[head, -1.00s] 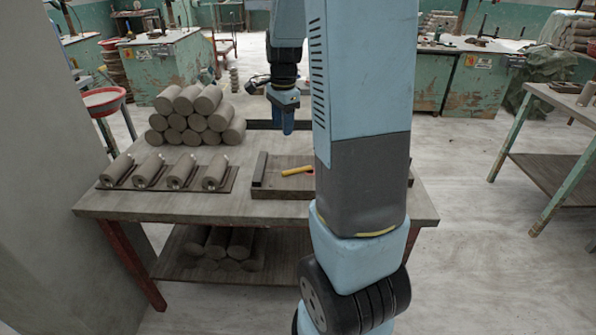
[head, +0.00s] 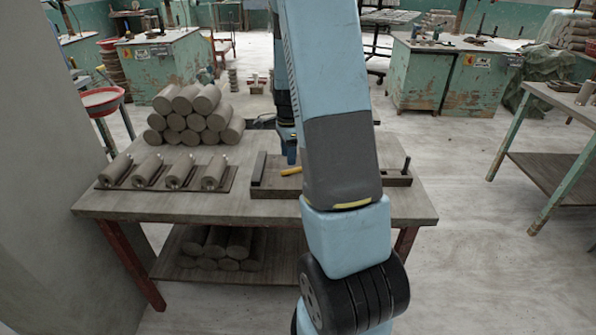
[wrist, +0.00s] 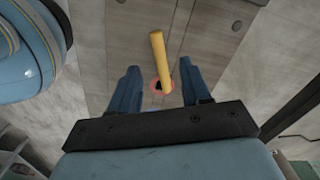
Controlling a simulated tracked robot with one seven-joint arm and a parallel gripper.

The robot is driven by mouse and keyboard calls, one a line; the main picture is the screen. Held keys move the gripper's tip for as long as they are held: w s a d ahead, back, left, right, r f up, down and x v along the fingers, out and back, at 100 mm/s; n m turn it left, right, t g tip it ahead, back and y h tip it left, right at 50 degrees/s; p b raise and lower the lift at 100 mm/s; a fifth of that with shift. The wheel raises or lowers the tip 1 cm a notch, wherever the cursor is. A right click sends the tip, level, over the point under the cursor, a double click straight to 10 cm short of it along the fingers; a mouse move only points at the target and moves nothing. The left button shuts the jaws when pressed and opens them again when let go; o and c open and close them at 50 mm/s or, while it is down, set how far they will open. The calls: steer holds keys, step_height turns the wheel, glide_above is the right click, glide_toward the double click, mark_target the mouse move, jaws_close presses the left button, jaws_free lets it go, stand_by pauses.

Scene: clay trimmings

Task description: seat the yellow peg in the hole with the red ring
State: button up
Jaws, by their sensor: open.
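The yellow peg (head: 291,171) is in the shallow wooden tray (head: 275,191) on the table, partly behind my arm. In the wrist view the peg (wrist: 159,58) runs lengthwise between my fingers. Its near end overlaps the right side of the red ring (wrist: 155,90), and part of the dark hole shows beside it. I cannot tell whether the peg lies flat or leans. My gripper (wrist: 159,88) is open, one blue finger on each side of the ring and peg, touching neither. In the head view my gripper (head: 291,155) is just above the peg, partly hidden.
Grey clay rolls (head: 190,115) are stacked at the table's back left. Several more rolls (head: 180,172) lie on a board at the front left. A dark block (head: 259,167) stands at the tray's left end. The table's front right is clear.

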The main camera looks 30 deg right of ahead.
mark_target(288, 171)
steer(key=shift+a+f, duration=0.15)
steer(key=shift+f, duration=1.25)
steer(key=shift+a+f, duration=0.15)
steer(key=shift+f, duration=1.2)
steer(key=shift+c, duration=0.2)
jaws_close()
